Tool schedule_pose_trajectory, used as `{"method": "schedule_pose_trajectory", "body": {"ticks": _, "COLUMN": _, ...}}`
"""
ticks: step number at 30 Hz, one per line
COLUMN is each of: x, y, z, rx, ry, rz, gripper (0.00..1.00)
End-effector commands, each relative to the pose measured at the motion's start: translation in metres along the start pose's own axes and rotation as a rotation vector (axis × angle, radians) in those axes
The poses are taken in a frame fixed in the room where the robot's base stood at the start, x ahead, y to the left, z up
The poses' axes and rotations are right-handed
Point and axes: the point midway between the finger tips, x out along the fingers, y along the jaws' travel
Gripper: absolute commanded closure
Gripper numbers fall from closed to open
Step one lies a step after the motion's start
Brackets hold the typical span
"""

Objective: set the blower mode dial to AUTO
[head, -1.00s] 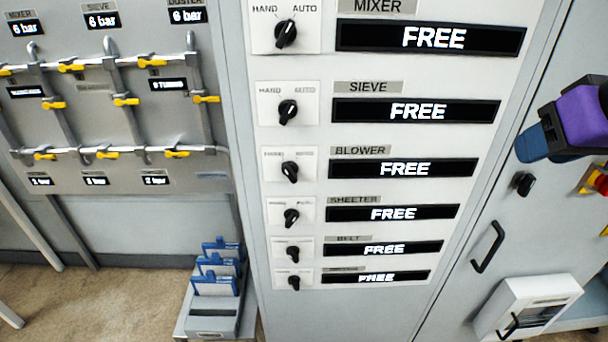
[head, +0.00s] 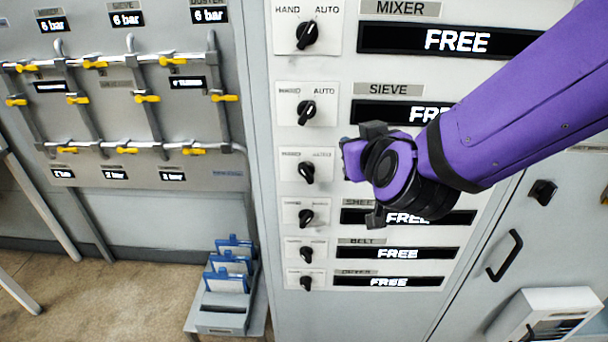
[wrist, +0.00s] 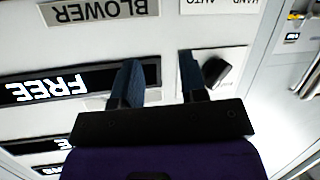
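The blower mode dial (head: 307,172) is a black knob on a white plate in the third row of the head view. Its knob leans to the upper left, toward HAND. My gripper (head: 366,172) is just right of that plate, in front of the blower row, and hides the BLOWER label and display. In the wrist view, which is upside down, my gripper (wrist: 160,60) has its two blue fingers apart with nothing between them. The BLOWER label (wrist: 100,11) shows there.
Similar dials sit close above and below, such as the sieve dial (head: 307,112) and sheeter dial (head: 306,217). A door handle (head: 505,255) and a black knob (head: 543,192) are at right. Valve piping (head: 130,95) is at left, a tray of blue-framed cards (head: 225,290) below.

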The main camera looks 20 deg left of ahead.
Motion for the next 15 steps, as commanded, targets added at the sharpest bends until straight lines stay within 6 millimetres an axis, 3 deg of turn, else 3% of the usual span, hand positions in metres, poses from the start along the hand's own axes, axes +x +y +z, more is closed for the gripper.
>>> {"method": "schedule_pose_trajectory", "body": {"ticks": 1, "x": 0.004, "y": -0.018, "z": 0.01, "rx": -0.026, "ry": 0.016, "rz": 0.01, "gripper": 0.61}}
{"method": "schedule_pose_trajectory", "body": {"ticks": 6, "x": 0.004, "y": -0.065, "z": 0.036, "rx": -0.128, "ry": 0.097, "rz": 0.096, "gripper": 0.61}}
{"method": "schedule_pose_trajectory", "body": {"ticks": 15, "x": -0.021, "y": -0.117, "z": 0.077, "rx": -0.309, "ry": 0.2, "rz": 0.242, "gripper": 0.61}}
